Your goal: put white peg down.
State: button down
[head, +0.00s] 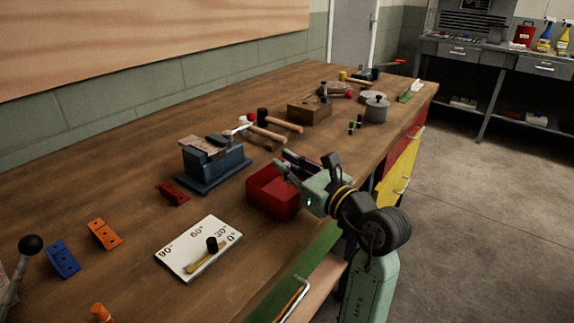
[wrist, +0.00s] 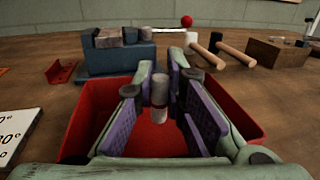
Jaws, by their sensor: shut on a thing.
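The white peg (wrist: 159,92) is upright between the purple-padded fingers of my gripper (wrist: 160,76) in the wrist view. It looks pale grey-white with a darker band below its top. My gripper is shut on it. The open red bin (wrist: 86,112) lies beneath and around the fingers in that view, and its red floor shows below the peg. In the head view my gripper (head: 284,164) reaches over the same red bin (head: 262,198) near the bench's front edge. The peg cannot be made out there. Whether its lower end touches the bin floor is unclear.
A blue vise (head: 214,168) stands behind the bin, with mallets (head: 268,132) nearby. A white angle board (head: 198,247) lies left of the bin, with orange (head: 104,234) and blue (head: 63,260) blocks beyond. A wooden block (head: 309,112) stands farther back.

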jog(key=c, duration=1.7)
grip_release()
jog(key=shift+a+f, duration=0.1)
jog(key=shift+f, duration=0.45)
jog(key=shift+o, duration=0.2)
jog(key=shift+r+p, duration=0.4)
jog(key=shift+r, duration=0.1)
jog(key=shift+d, duration=0.35)
jog(key=b+v, duration=0.2)
jog(key=v, duration=0.9)
jog(key=shift+s+r, duration=0.3)
jog(key=shift+s, duration=0.05)
